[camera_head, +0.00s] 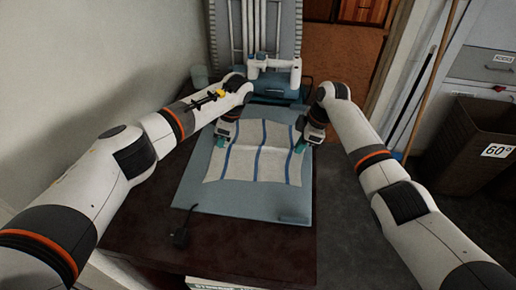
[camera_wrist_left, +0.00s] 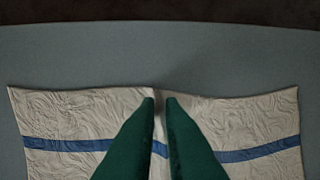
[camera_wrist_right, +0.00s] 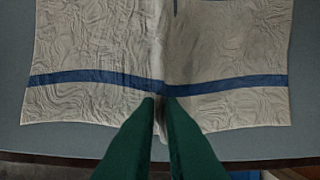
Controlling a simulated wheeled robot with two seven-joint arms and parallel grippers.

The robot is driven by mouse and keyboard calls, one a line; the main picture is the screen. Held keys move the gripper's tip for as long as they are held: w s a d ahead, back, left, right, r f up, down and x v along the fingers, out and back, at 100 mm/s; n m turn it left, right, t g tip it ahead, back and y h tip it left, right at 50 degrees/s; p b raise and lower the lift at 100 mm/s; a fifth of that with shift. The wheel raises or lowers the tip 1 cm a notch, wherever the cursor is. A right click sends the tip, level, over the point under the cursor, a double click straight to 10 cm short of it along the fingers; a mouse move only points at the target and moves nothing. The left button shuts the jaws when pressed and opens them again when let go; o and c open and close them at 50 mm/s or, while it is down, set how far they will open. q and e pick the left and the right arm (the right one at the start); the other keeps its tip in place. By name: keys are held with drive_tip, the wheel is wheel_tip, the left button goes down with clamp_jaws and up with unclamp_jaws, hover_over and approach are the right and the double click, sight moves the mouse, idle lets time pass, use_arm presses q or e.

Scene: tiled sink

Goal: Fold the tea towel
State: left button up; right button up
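The tea towel (camera_head: 258,152) is off-white with blue stripes. It lies spread out and wrinkled on a blue-grey board. My left gripper (camera_head: 222,141) is at the towel's left side, and my right gripper (camera_head: 300,147) is at its right side. In the left wrist view, the green fingers (camera_wrist_left: 160,101) are close together with a ridge of towel (camera_wrist_left: 70,115) between them. In the right wrist view, the green fingers (camera_wrist_right: 160,100) likewise close on a raised crease of the towel (camera_wrist_right: 90,55). The fingers hide the cloth directly beneath them.
The blue-grey board (camera_head: 235,212) rests on a dark table (camera_head: 140,215), with a black plug (camera_head: 181,237) near its front left. A brown bin (camera_head: 470,150) is at the right.

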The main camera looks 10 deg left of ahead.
use_arm(q)
clamp_jaws()
use_arm(e)
clamp_jaws()
use_arm(q)
drive_tip(key=shift+r, duration=0.15)
use_arm(e)
drive_tip(key=shift+r, duration=0.1)
